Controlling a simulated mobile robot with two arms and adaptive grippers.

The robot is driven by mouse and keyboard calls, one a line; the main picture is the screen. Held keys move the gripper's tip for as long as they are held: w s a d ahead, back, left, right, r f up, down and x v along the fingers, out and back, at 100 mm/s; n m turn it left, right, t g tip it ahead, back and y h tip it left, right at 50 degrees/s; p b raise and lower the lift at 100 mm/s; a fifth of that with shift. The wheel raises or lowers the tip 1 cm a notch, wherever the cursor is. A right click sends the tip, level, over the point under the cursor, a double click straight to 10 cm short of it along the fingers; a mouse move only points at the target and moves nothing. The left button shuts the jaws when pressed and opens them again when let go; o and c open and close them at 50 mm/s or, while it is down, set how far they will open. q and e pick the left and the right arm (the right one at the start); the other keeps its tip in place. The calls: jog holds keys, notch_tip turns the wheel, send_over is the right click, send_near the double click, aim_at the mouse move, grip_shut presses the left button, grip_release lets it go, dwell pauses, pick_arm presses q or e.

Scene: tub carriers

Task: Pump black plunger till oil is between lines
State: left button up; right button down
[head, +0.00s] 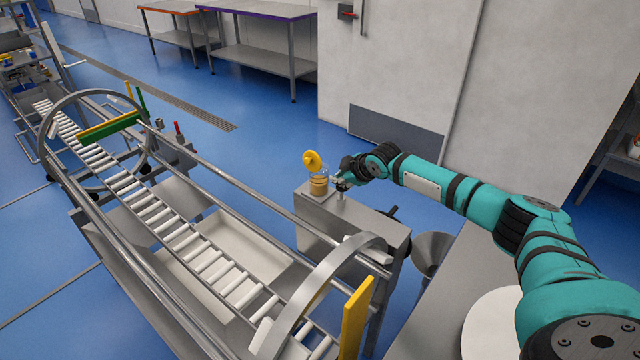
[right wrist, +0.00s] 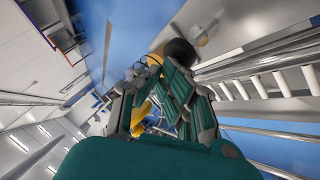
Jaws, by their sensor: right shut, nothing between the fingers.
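A small clear jar of amber oil (head: 318,186) stands on top of a steel cabinet (head: 311,213). Its round yellow lid (head: 312,160) is tilted up. The oil's level against any lines is too small to read. My right gripper (head: 338,180) is shut and empty, just right of the jar, over a short metal fitting on the cabinet top. In the right wrist view, a round black knob (right wrist: 181,52) shows beyond the fingers (right wrist: 155,68); I cannot tell if they touch it. It may be the plunger. My left gripper is out of view.
A roller conveyor (head: 180,230) with steel rails and hoops runs along the cabinet's left. A yellow upright plate (head: 355,318) stands at its near end. A grey bin (head: 432,252) stands right of the cabinet. A white wall (head: 400,60) is behind.

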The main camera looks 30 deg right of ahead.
jog(key=shift+f+b, duration=0.4)
jog(key=shift+f, duration=0.55)
dwell(0.4)
jog(key=shift+r, duration=0.15)
jog(key=shift+r+p, duration=1.1)
jog(key=shift+r, duration=0.05)
notch_tip(320, 180, up, 6)
jog(key=p, duration=0.5)
dwell(0.5)
